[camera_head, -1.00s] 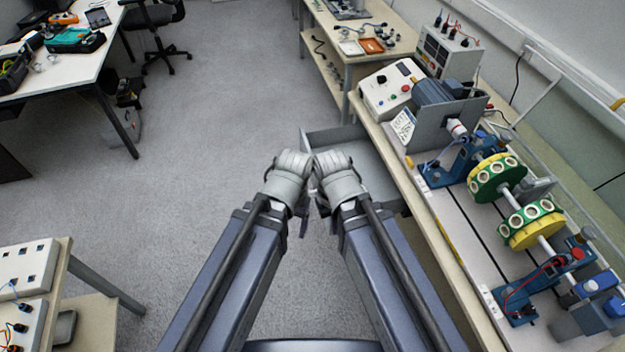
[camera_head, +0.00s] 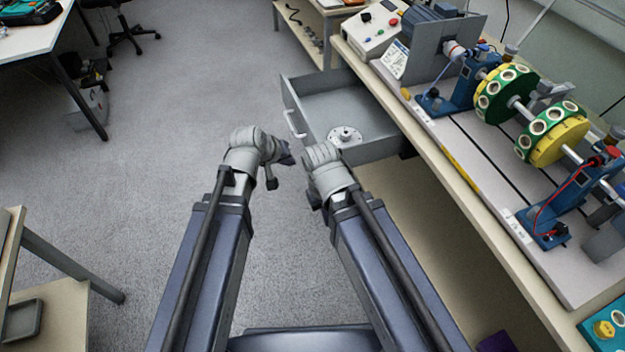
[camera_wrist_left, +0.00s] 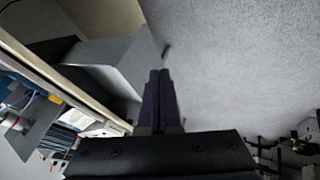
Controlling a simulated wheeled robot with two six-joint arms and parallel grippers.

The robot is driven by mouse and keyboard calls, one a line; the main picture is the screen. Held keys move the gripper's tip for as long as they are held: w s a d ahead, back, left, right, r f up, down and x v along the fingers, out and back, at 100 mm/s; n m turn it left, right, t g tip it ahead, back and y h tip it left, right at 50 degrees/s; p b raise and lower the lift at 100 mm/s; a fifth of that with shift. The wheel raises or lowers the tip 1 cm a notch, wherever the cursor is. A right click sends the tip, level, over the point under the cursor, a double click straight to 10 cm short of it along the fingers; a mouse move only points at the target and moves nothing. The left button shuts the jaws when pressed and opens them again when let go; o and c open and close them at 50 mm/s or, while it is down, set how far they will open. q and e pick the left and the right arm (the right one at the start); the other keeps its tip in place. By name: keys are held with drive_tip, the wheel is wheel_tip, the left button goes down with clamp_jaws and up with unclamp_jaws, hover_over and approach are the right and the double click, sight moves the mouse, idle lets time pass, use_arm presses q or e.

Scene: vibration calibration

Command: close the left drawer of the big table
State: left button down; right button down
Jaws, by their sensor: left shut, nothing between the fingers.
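The grey left drawer (camera_head: 335,105) is pulled out from the big table (camera_head: 440,150), with a bar handle (camera_head: 293,124) on its front. A round metal flange (camera_head: 345,136) lies inside. My left gripper (camera_head: 287,156) is shut and empty, pointing right, just nearer than the handle and apart from the drawer front. In the left wrist view its shut fingers (camera_wrist_left: 158,76) show beside the grey drawer (camera_wrist_left: 115,62), with the handle (camera_wrist_left: 166,50) past the tips. My right wrist is beside the drawer's near side; its fingers are hidden.
A rotor rig with green and yellow discs (camera_head: 505,92) stands on the big table. A white desk (camera_head: 30,35) is at the far left and another table (camera_head: 60,310) at the near left. The grey floor (camera_head: 180,130) between is clear.

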use_arm(q)
drive_tip(key=shift+w+a+f+n+t, duration=0.15)
drive_tip(key=shift+w+f+n+t, duration=0.15)
drive_tip(key=shift+w+f, duration=0.15)
use_arm(e)
drive_tip(key=shift+s+f, duration=0.2)
drive_tip(key=shift+f, duration=0.55)
use_arm(q)
drive_tip(key=shift+b, duration=0.3)
